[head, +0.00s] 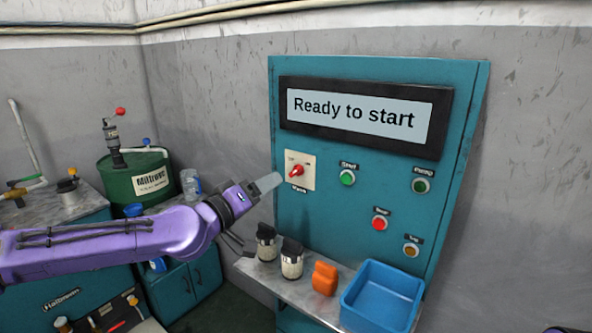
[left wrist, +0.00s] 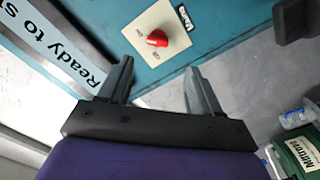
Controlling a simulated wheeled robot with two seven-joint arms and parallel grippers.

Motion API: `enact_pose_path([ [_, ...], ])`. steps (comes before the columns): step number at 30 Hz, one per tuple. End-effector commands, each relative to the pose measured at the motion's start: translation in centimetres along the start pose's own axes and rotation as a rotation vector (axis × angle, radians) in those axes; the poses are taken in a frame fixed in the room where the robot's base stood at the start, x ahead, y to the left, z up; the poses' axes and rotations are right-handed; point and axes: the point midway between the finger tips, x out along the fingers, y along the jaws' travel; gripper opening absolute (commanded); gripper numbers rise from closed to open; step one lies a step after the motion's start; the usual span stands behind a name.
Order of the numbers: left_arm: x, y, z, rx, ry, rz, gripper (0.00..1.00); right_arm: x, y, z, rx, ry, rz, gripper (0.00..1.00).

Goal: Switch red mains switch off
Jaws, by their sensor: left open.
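The red mains switch (head: 296,171) is a red knob on a cream plate (head: 304,158) at the left of the teal control panel. In the left wrist view the red knob (left wrist: 157,38) lies ahead of the fingers, roughly between their lines, on its cream plate (left wrist: 140,50). My left gripper (head: 268,184) is just left of the plate in the head view. In the left wrist view my left gripper (left wrist: 158,78) is open and empty, with a gap to the knob. My right gripper is not in view.
The panel's display (head: 360,110) reads "Ready to start". A green button (head: 347,177) and a red button (head: 380,223) are to the right. Below, a shelf holds two jars (head: 291,262), an orange object (head: 325,278) and a blue bin (head: 383,296). A green drum (head: 138,178) stands at left.

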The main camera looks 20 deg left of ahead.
Motion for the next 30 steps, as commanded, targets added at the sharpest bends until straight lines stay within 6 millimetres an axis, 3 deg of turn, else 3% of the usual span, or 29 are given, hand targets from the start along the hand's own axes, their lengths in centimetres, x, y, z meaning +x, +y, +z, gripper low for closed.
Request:
enact_pose_path([
  [5,2.2,-0.1,0.0,0.004,-0.001,-0.003,0.64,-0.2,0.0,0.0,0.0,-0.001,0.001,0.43],
  [15,9.0,0.0,0.0,0.0,-0.002,-0.002,0.64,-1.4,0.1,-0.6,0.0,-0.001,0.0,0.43],
  [20,10.2,0.1,0.1,0.0,-0.003,0.002,0.64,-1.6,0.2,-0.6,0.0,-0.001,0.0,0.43],
  [26,10.3,0.1,0.2,-0.001,-0.003,0.002,0.64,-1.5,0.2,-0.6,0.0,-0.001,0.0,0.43],
  [27,10.3,0.1,0.2,-0.001,-0.003,0.002,0.61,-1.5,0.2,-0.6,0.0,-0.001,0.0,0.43],
  [30,10.3,0.1,0.2,-0.001,-0.003,0.001,0.28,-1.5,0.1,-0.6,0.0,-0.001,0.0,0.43],
])
